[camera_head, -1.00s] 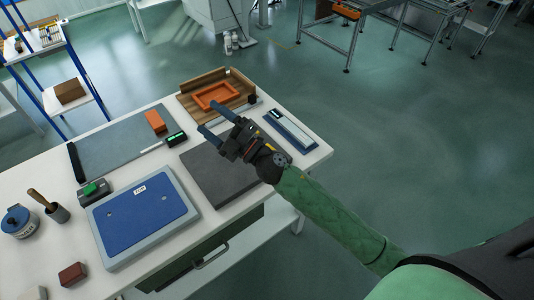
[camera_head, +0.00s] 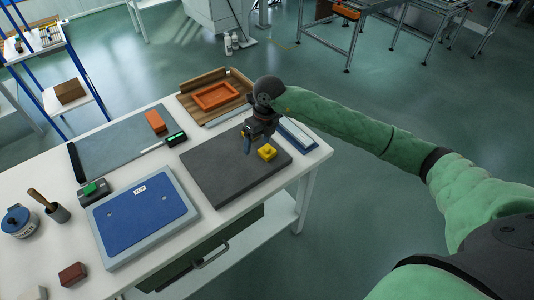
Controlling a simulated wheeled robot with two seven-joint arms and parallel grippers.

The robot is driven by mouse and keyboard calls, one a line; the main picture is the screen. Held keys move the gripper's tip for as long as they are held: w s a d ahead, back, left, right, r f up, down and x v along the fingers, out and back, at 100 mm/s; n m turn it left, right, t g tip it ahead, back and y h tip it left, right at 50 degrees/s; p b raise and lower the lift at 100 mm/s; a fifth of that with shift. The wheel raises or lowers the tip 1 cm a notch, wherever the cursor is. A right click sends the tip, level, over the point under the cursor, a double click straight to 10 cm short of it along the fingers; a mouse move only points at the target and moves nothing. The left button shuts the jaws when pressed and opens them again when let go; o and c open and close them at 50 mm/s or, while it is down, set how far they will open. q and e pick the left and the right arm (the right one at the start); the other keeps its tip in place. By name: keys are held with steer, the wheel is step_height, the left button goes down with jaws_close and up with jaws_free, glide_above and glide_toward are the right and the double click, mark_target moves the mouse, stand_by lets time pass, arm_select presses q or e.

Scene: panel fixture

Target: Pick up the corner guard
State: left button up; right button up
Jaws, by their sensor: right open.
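A small yellow block-like piece (camera_head: 267,153), which looks like the corner guard, sits on the dark grey pad (camera_head: 215,172) near its right corner. My right gripper (camera_head: 247,146) points down over the pad, just left of the yellow piece and apart from it in the picture. Its blue fingers are open and nothing shows between them. Their exact height above the pad is hard to tell. My left gripper is out of view.
A blue panel (camera_head: 141,216) on a grey base lies at front left. An orange frame (camera_head: 216,95) sits in a wooden tray (camera_head: 187,84) behind. An orange block (camera_head: 155,121), a green-topped device (camera_head: 91,190) and a red-brown block (camera_head: 72,274) stand on the white table (camera_head: 35,255).

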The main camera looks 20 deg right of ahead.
mark_target(268, 148)
steer(key=d, duration=0.1)
steer(key=w+d+h, duration=0.1)
steer(key=d+h, duration=0.1)
steer(key=d, duration=0.1)
steer(key=shift+w+d+r, duration=0.1)
steer(key=shift+w+r, duration=0.1)
steer(key=shift+r, duration=0.15)
steer(key=shift+d+f+m, duration=0.15)
steer(key=shift+d+m, duration=0.15)
steer(key=shift+f+p, duration=0.5)
steer(key=shift+f, duration=0.7)
steer(key=f+p, duration=0.2)
steer(key=f, duration=0.1)
steer(key=f+p, duration=0.1)
steer(key=shift+w+a+f+p, duration=0.1)
steer(key=shift+a+f+p, duration=0.15)
steer(key=shift+a+p, duration=0.15)
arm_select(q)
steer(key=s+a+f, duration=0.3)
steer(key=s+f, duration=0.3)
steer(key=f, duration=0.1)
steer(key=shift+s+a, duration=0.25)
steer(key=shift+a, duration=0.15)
arm_select(e)
steer(key=shift+d+f, duration=0.1)
steer(key=shift+f, duration=0.2)
